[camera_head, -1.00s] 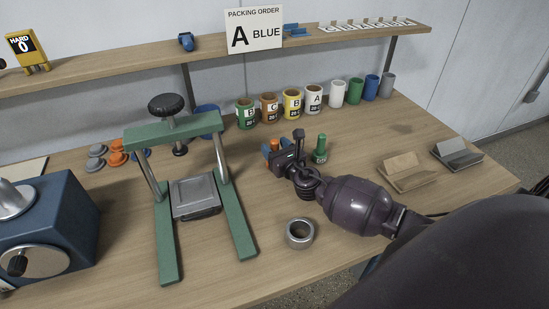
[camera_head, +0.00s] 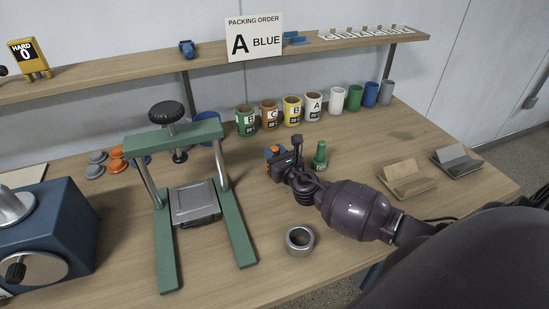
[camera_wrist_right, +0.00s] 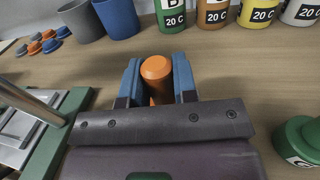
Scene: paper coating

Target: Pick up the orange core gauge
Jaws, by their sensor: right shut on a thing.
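The orange core gauge (camera_wrist_right: 156,71) stands upright between the blue fingers of my right gripper (camera_wrist_right: 158,82) in the right wrist view. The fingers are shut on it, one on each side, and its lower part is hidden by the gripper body. In the head view my right gripper (camera_head: 275,153) is low over the middle of the table, and only a little orange of the gauge (camera_head: 275,148) shows beside it. My left gripper is not in view.
A green gauge (camera_head: 320,156) stands just right of my right gripper. The green press (camera_head: 168,245) is to the left, and a grey ring (camera_head: 299,241) lies in front. Labelled cups (camera_head: 269,116) line the back. Orange and grey discs (camera_head: 115,163) lie at the left.

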